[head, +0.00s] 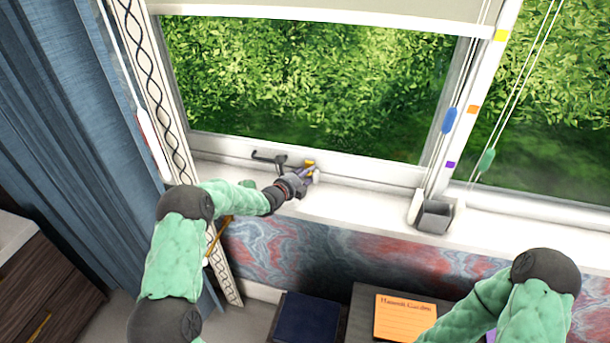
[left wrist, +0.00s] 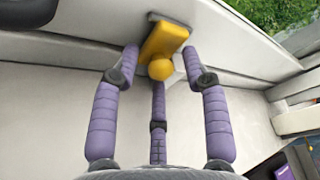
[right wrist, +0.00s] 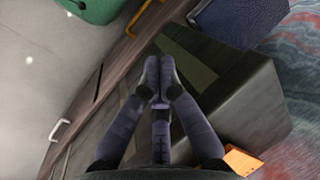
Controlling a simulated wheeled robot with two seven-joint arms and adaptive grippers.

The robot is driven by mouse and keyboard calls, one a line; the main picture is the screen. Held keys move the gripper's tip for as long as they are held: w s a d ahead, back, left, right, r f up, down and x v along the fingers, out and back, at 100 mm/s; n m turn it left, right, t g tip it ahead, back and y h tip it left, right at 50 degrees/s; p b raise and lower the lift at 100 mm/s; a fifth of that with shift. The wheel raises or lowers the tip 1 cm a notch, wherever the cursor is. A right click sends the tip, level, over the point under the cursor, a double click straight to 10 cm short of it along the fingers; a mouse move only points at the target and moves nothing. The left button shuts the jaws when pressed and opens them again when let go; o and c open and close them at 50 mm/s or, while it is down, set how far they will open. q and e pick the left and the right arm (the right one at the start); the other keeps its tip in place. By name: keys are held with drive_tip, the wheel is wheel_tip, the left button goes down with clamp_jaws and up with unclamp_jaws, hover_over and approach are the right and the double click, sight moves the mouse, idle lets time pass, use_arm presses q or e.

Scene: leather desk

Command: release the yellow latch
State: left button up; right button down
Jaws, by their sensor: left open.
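The yellow latch (head: 309,163) is on the lower window frame, just above the white sill. In the left wrist view the latch (left wrist: 165,38) is a yellow lever with a round knob at its end, on a grey mount. My left gripper (head: 299,180) is at the latch. In the left wrist view its purple fingers (left wrist: 162,70) are spread open, with the lever and knob between the side fingertips; I cannot tell whether they touch. My right gripper (right wrist: 159,78) is shut and empty, its fingertips together, away from the window above dark furniture.
A grey box (head: 434,215) with cords stands on the sill (head: 355,201) to the right. Blue curtains (head: 60,110) hang at left. An orange notepad (head: 404,317) lies below on a dark surface.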

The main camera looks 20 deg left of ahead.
use_arm(q)
drive_tip(key=shift+c, duration=0.3)
clamp_jaws()
drive_tip(key=shift+s+d+r+g+p, duration=0.15)
drive_tip(key=shift+r+g+p, duration=0.2)
drive_tip(key=shift+g+p, duration=0.4)
drive_tip(key=shift+s+r+g+p, duration=0.1)
drive_tip(key=shift+r+g+p, duration=0.2)
drive_tip(key=shift+p, duration=0.9)
drive_tip(key=shift+n+g+p, duration=0.3)
drive_tip(key=shift+g+p, duration=0.05)
drive_tip(key=shift+p, duration=0.45)
drive_tip(key=r+g+p, duration=0.1)
drive_tip(key=p, duration=0.9)
drive_tip(key=r+g+p, duration=0.1)
drive_tip(key=g+p, duration=0.1)
drive_tip(key=p, duration=0.8)
drive_tip(key=shift+s+n+g+y, duration=0.15)
drive_tip(key=shift+n+g+y, duration=0.15)
drive_tip(key=shift+n+y, duration=0.1)
drive_tip(key=shift+f+p, duration=0.15)
drive_tip(key=shift+p, duration=1.35)
